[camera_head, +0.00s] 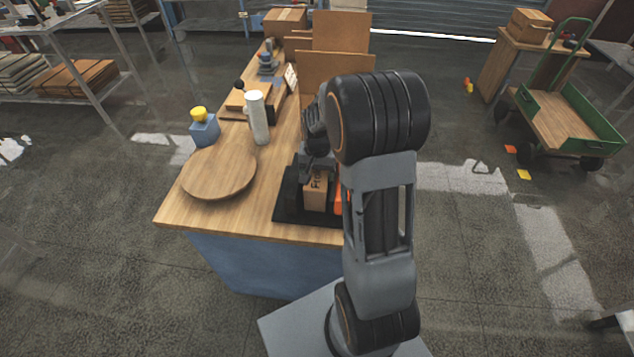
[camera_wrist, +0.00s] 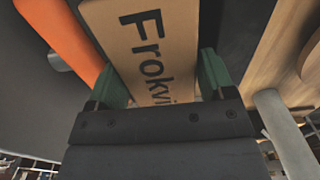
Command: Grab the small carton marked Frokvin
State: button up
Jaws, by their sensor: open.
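The small brown carton marked Frokvin (camera_head: 316,194) stands upright in a black holder (camera_head: 288,207) near the front edge of the wooden workbench. In the wrist view the carton (camera_wrist: 152,40) fills the space ahead, with its black lettering facing the camera. My gripper (camera_head: 318,166) is at the carton's upper part. In the wrist view the green-padded fingers of my gripper (camera_wrist: 162,78) are open, one on each side of the carton. Whether the pads touch it I cannot tell. My arm hides the right part of the holder.
An orange object (camera_head: 338,199) stands right beside the carton; it also shows in the wrist view (camera_wrist: 72,35). A round wooden board (camera_head: 219,175), a white cylinder (camera_head: 258,118) and a blue yellow-capped container (camera_head: 204,128) are on the bench to the left. Larger cardboard boxes (camera_head: 340,32) stand behind.

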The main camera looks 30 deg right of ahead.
jog(key=c, duration=1)
